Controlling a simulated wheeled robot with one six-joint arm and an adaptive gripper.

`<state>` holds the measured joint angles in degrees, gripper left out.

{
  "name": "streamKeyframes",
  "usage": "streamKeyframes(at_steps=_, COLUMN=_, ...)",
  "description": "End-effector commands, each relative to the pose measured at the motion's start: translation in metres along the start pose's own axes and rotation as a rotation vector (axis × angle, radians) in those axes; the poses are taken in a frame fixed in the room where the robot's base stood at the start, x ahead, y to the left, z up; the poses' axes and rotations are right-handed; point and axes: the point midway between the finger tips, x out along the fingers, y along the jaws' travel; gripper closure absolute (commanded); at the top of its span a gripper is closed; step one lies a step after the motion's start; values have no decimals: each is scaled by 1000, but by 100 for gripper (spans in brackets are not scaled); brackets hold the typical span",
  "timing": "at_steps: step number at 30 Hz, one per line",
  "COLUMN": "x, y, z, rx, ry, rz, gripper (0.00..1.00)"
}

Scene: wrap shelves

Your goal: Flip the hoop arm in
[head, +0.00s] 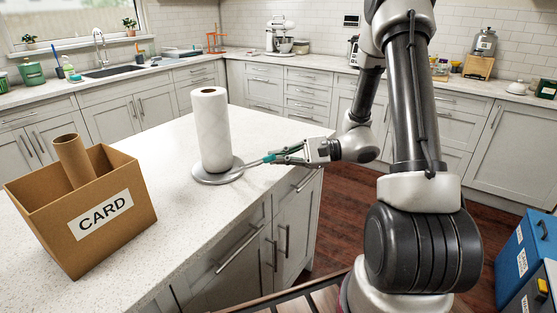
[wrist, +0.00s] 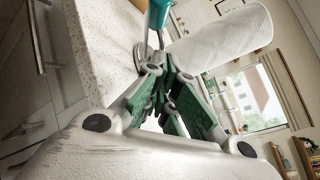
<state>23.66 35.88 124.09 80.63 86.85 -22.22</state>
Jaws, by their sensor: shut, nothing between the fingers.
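A white paper towel roll (head: 211,130) stands upright on a round grey metal base (head: 212,178) on the worktop. The hoop arm (head: 245,166) is a thin metal rod with a teal end, reaching low from the base towards my gripper. In the wrist view its teal part (wrist: 158,14) shows at the top, just beyond my fingertips, and the roll (wrist: 225,40) lies to the right. My gripper (head: 273,158) is shut and empty at the right of the roll, with its tips at the hoop arm's teal end. I cannot tell whether they touch.
A cardboard box marked CARD (head: 101,212), with a brown tube (head: 74,160) in it, stands at the left of the worktop (head: 165,235). The worktop between box and roll is clear. Drawers and cupboards (head: 240,245) lie below its edge. Blue bins (head: 522,255) stand at the right.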

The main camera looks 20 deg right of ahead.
Motion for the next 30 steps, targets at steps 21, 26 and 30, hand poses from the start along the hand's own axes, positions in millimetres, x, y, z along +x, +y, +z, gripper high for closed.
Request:
streamKeyframes(at_steps=21, x=32, y=-57, z=24, rx=314, ry=308, rz=330, gripper=100)
streamKeyframes(at_steps=26, x=43, y=-70, z=24, rx=397, ry=384, rz=410, gripper=100)
streamKeyframes(at_steps=30, x=51, y=-78, z=24, rx=459, ry=441, rz=470, gripper=100)
